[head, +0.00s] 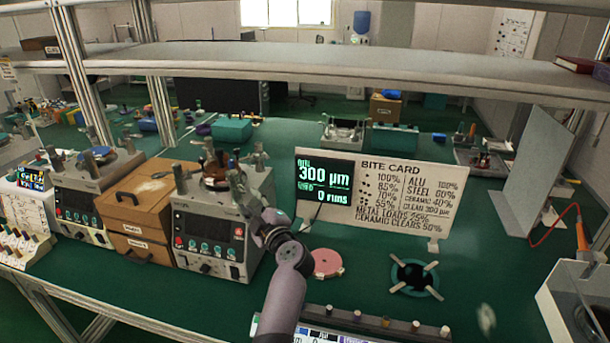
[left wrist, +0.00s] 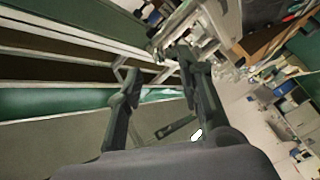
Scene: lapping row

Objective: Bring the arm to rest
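My left arm (head: 287,275) rises from the bottom middle of the head view. Its left gripper (head: 248,165) is in front of the right-hand lapping machine (head: 208,235), at the right side of its top. In the left wrist view the two fingers of the left gripper (left wrist: 157,64) stand apart with nothing between them. Whether the gripper touches the machine cannot be told. My right gripper is not in view.
A wooden drawer box (head: 137,212) stands between two lapping machines. A bite card sign (head: 392,195) with a 300 µm display stands behind a pink disc (head: 326,262) and a black round holder (head: 414,277). A shelf (head: 330,58) spans above. Green bench between disc and holder is clear.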

